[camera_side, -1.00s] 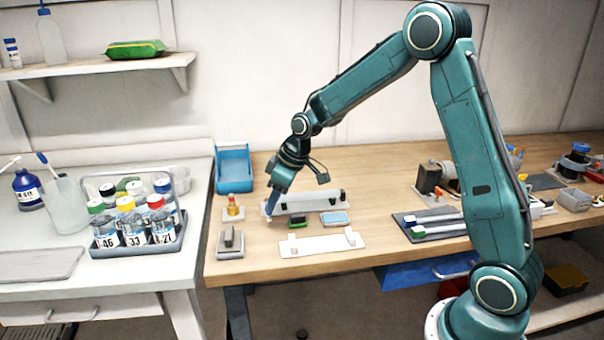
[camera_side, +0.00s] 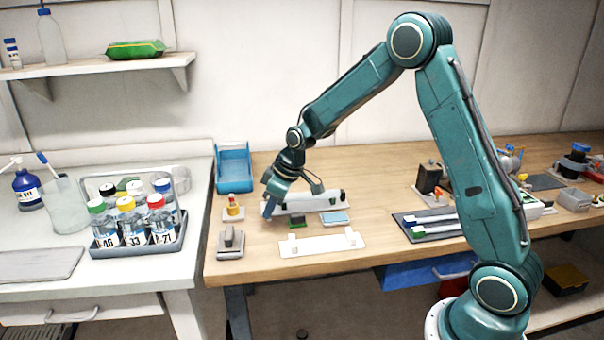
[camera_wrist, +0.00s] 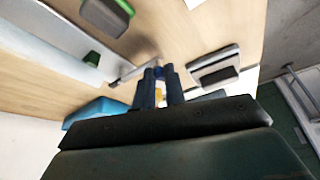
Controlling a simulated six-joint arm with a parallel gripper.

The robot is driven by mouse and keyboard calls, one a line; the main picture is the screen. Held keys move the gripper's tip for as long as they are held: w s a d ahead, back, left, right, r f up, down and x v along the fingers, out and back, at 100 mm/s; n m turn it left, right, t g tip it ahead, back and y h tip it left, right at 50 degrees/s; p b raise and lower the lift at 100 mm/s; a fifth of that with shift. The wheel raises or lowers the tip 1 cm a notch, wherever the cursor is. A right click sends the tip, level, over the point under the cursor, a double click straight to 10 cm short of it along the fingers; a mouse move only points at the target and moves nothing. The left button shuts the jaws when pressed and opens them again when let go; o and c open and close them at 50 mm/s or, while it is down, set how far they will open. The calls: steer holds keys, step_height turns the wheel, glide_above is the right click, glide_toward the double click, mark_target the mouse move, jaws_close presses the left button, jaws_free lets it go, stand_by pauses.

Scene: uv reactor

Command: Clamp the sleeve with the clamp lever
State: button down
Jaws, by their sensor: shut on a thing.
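My gripper (camera_side: 267,210) is low over the bench at the left end of a long white fixture (camera_side: 315,202). In the wrist view its blue fingers (camera_wrist: 157,78) are closed together. A thin grey bar (camera_wrist: 128,73) runs from the fingers towards the white fixture (camera_wrist: 60,42); it looks like the clamp lever, with its end hidden between the fingertips. A dark piece (camera_side: 342,195) stands at the fixture's right end. I cannot clearly make out the sleeve; the hand covers the fixture's left end.
A small stand with an orange-yellow part (camera_side: 233,207) is close left of the gripper. A grey block (camera_side: 230,243) is in front. A green-edged dark block (camera_side: 298,222), a light-blue dish (camera_side: 335,218) and a white plate (camera_side: 320,245) lie nearby. A blue tray (camera_side: 234,168) is behind.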

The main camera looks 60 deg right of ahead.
steer(key=shift+a, duration=0.1)
steer(key=shift+w+a+m+h, duration=0.5)
steer(key=shift+w+m, duration=0.05)
steer(key=shift+m, duration=0.65)
steer(key=shift+w+a+m+h, duration=0.4)
steer(key=shift+w+m, duration=0.3)
steer(key=shift+m, duration=0.5)
steer(key=shift+w+a+m+h, duration=0.15)
steer(key=shift+w+m+h, duration=0.45)
steer(key=shift+m, duration=0.5)
steer(key=shift+w+a+m+h, duration=0.15)
steer(key=shift+w+m+h, duration=0.15)
steer(key=shift+w+m, duration=0.65)
steer(key=shift+s, duration=0.15)
steer(key=c, duration=1.5)
jaws_free()
steer(key=shift+o, duration=0.2)
steer(key=shift+r, duration=0.1)
